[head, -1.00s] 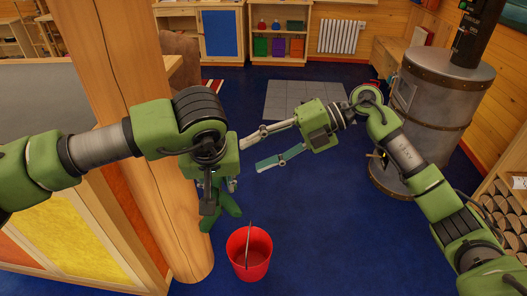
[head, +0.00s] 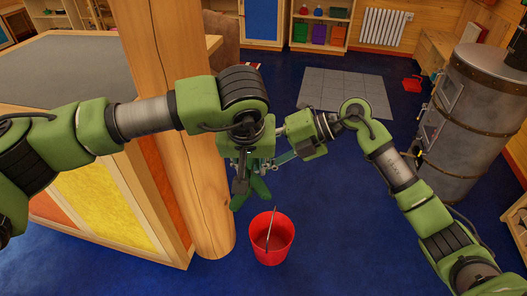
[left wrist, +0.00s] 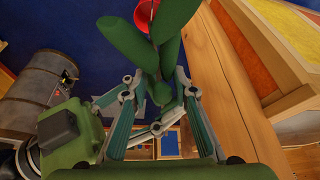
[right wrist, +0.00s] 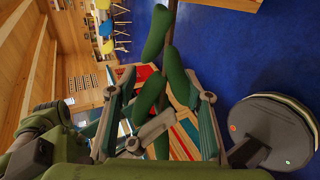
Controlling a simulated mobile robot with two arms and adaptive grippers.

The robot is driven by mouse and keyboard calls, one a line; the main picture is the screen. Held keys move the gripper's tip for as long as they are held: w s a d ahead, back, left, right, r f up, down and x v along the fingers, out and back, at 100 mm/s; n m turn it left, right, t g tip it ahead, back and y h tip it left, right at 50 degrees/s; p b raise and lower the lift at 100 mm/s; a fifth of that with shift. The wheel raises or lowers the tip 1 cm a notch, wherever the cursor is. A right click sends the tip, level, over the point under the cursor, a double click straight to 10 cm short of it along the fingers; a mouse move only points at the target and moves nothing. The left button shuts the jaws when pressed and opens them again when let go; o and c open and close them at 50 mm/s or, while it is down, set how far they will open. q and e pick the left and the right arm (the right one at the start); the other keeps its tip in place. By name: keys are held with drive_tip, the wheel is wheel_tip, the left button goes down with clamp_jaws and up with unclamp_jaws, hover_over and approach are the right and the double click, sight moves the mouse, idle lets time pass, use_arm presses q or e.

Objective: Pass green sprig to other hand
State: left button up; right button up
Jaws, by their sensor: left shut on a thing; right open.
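The green sprig, with several thick leaves on a brown stem, hangs below my left gripper (head: 250,162) in the head view, its lower leaves (head: 240,196) showing. My left gripper is shut on the sprig (left wrist: 150,45), whose leaves fill the middle of the left wrist view. My right gripper (head: 282,158) is open beside the left one. In the right wrist view the sprig (right wrist: 178,75) stands between the spread right fingers (right wrist: 165,95). Whether those fingers touch it, I cannot tell. In the head view the left arm hides part of the sprig and the fingertips.
A red bucket (head: 271,240) with a thin stick stands on the blue floor below the grippers. A thick wooden post (head: 185,180) and a grey-topped counter (head: 75,70) are close on the left. A metal stove (head: 480,110) stands at right. The floor between is clear.

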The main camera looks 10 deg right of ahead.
drive_tip(key=c, duration=1.2)
use_arm(q)
drive_tip(key=o, duration=1.1)
drive_tip(key=shift+c, duration=0.2)
